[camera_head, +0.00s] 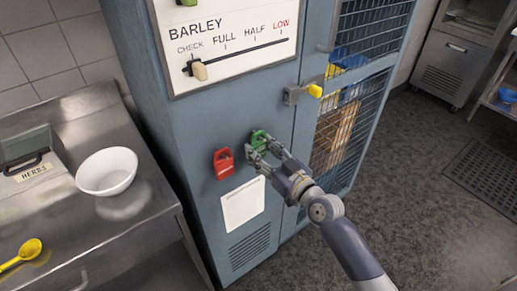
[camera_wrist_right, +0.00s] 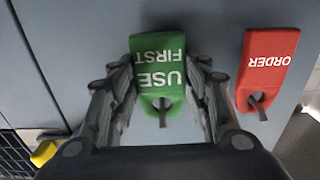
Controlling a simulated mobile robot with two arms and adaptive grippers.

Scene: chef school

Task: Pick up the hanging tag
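A green tag (camera_head: 259,138) reading "USE FIRST" hangs on a hook on the blue-grey cabinet front; it also shows in the wrist view (camera_wrist_right: 160,72). A red tag (camera_head: 223,163) hangs beside it on the left, reading "ORDER" in the wrist view (camera_wrist_right: 266,68). My right gripper (camera_head: 264,152) is at the green tag, with one finger on each side of it. In the wrist view the fingers (camera_wrist_right: 163,88) lie close along both edges; whether they press on it is unclear. My left gripper is not in view.
A barley level gauge (camera_head: 225,45) is above the tags. A yellow-tipped latch (camera_head: 314,90) sticks out to the upper right, by the mesh door (camera_head: 335,125). A steel counter (camera_head: 100,245) with a white bowl (camera_head: 106,171) and yellow spoon (camera_head: 22,254) stands left.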

